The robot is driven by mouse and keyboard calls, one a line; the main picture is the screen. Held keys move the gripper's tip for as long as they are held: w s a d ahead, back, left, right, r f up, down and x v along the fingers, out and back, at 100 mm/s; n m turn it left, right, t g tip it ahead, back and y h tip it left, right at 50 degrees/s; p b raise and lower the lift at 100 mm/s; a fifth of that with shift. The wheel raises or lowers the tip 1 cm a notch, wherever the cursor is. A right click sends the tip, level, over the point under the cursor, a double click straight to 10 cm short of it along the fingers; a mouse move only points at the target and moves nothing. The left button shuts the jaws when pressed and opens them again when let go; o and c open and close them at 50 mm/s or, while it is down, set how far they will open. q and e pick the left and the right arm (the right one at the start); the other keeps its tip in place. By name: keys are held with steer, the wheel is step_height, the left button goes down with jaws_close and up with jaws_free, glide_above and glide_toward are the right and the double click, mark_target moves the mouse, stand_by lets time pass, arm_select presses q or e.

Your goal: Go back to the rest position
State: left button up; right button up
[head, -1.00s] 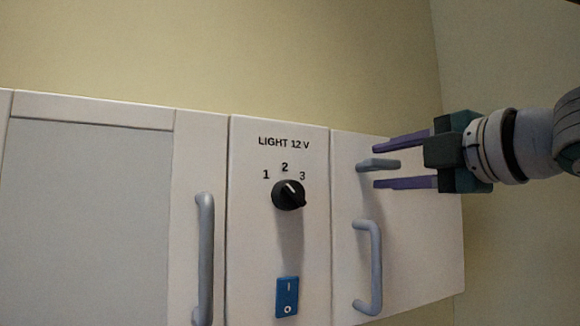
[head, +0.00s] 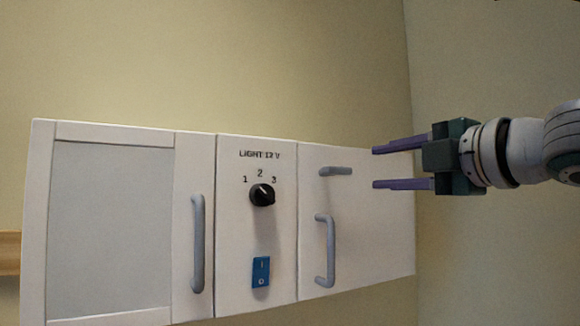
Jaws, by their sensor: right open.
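My right gripper (head: 374,168) is at the right in the head view. Its two purple fingers point left and are apart, with nothing between them. It is to the right of a small horizontal grey handle (head: 336,171) on the right part of the white wall cabinet (head: 377,235), clear of that handle in the picture. My left gripper is not in view.
The cabinet's middle panel has a black knob (head: 262,195) marked 1, 2, 3 under "LIGHT 12 V" and a blue switch (head: 261,271). Vertical handles are on the left door (head: 197,244) and right part (head: 325,250). A wooden strip (head: 9,252) shows at far left. The wall above is bare.

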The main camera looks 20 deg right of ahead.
steer(key=s+a+f+m+g, duration=0.2)
steer(key=f+m, duration=0.1)
steer(key=f, duration=0.4)
steer(key=s+a+f+m+g+h, duration=0.1)
steer(key=s+a+f+m+g, duration=0.1)
steer(key=f, duration=0.5)
steer(key=s+a+f+m+g, duration=0.2)
steer(key=s+f+m, duration=0.1)
steer(key=f, duration=0.4)
steer(key=s+a+f+m+g, duration=0.3)
steer(key=s+f, duration=0.4)
steer(key=s, duration=0.3)
steer(key=s+a+f+m+g, duration=0.3)
steer(key=s+f+m+g, duration=0.2)
steer(key=s, duration=0.6)
step_height(320, 180, down, 2)
steer(key=shift+a+f+m, duration=0.15)
steer(key=shift+m, duration=0.25)
